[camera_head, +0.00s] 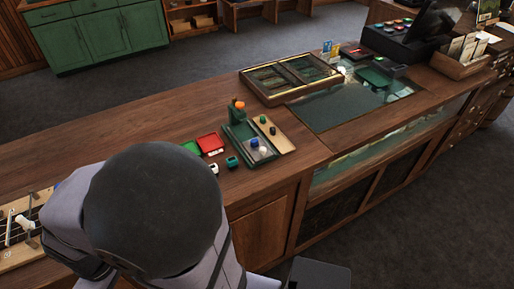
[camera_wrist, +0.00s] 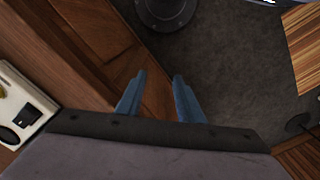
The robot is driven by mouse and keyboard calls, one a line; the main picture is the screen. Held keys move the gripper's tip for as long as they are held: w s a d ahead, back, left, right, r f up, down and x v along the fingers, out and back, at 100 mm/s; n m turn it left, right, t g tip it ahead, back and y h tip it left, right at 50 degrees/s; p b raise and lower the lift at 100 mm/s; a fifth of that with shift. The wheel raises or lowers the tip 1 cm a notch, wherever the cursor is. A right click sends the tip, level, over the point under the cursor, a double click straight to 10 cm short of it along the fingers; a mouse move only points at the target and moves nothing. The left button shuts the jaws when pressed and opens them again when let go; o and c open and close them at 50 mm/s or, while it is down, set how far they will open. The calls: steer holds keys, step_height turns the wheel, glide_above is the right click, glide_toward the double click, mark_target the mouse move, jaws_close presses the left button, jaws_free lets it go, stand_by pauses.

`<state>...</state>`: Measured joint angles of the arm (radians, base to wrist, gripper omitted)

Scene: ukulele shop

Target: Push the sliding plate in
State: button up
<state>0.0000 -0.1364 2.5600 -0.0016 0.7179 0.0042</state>
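In the head view, a green stand (camera_head: 238,130) with an orange-topped post and a tray sits on the wooden counter. A beige plate (camera_head: 280,139) with dark and green knobs lies along its right side. I cannot tell for sure that this is the sliding plate, or how far in it sits. My gripper (camera_wrist: 158,98) shows in the wrist view with its two blue fingers apart and nothing between them. Behind the fingers are the counter's brown wood panels and dark floor. The gripper is hidden in the head view, where my rounded dark arm joint covers the lower left.
Red (camera_head: 210,143) and green small trays and small blocks lie left of the stand. A framed display case (camera_head: 290,78) and glass counter inset (camera_head: 345,105) are behind it. A stringed neck (camera_head: 22,225) lies far left. A pale object (camera_wrist: 18,105) is at the wrist view's left edge.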

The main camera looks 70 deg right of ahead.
stand_by(0.3)
steer(key=s+d+r+m, duration=0.1)
steer(key=s+d+m, duration=0.4)
steer(key=d, duration=0.7)
steer(key=s+d+r+m+h, duration=0.1)
steer(key=s+d+m, duration=0.5)
steer(key=d, duration=0.6)
steer(key=s+d+r+m+h, duration=0.1)
steer(key=s+d+m, duration=0.4)
steer(key=d, duration=0.8)
steer(key=shift+s+r+m+p, duration=0.2)
steer(key=shift+s+r, duration=0.1)
steer(key=shift+s, duration=0.4)
steer(key=shift+s+r+m+p, duration=0.2)
steer(key=shift+s+r, duration=0.1)
steer(key=shift+s, duration=0.35)
steer(key=h, duration=0.2)
glide_toward(263, 149)
steer(key=shift+m+h, duration=0.3)
steer(key=shift+m, duration=0.3)
steer(key=shift+p+x, duration=0.95)
steer(key=shift+x, duration=3.15)
steer(key=shift+a, duration=0.2)
